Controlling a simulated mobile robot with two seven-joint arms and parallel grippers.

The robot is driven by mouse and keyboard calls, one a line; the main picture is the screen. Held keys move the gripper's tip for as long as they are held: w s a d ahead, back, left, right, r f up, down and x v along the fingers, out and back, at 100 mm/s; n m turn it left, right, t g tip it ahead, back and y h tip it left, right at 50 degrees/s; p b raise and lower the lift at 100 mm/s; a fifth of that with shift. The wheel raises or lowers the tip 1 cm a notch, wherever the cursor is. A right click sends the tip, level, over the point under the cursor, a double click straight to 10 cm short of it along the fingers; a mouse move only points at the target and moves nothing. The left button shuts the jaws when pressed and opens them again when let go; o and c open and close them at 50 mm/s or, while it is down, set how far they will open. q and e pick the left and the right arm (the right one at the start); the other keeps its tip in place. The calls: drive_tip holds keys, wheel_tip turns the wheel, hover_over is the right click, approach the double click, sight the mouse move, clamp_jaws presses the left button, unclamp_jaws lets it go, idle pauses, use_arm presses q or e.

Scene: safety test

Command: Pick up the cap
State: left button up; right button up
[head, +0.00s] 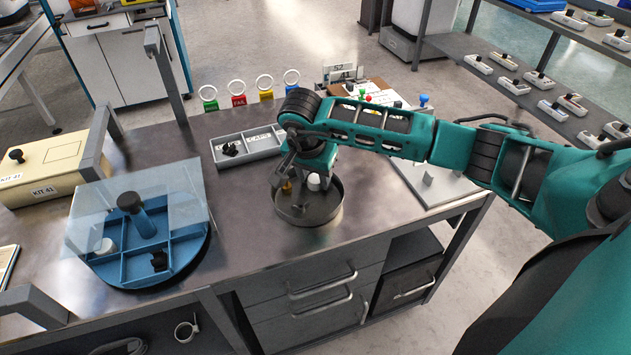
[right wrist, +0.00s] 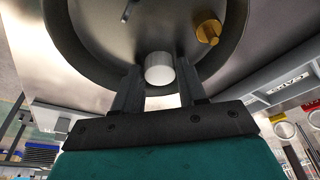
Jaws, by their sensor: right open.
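A round dark pan (head: 308,216) stands on the bench, holding a small white cylinder (head: 314,183) that looks like the cap and a brass piece (head: 287,188). My right gripper (head: 300,178) points down into the pan, close to both. In the right wrist view, the white cylinder (right wrist: 158,69) shows between the tips of my open right gripper (right wrist: 158,76); I cannot tell whether a finger touches it. The brass piece (right wrist: 208,28) lies off to the right there, outside the fingers. My left gripper is out of view.
A grey divided tray (head: 247,147) with dark pieces lies behind the pan. A blue round organizer (head: 150,264) under a clear cover stands to the left. Several coloured ring tags line the back edge. A light board (head: 436,180) lies at right.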

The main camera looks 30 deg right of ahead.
drive_tip(key=shift+c, duration=0.5)
drive_tip(key=c, duration=0.6)
drive_tip(key=shift+r, duration=0.1)
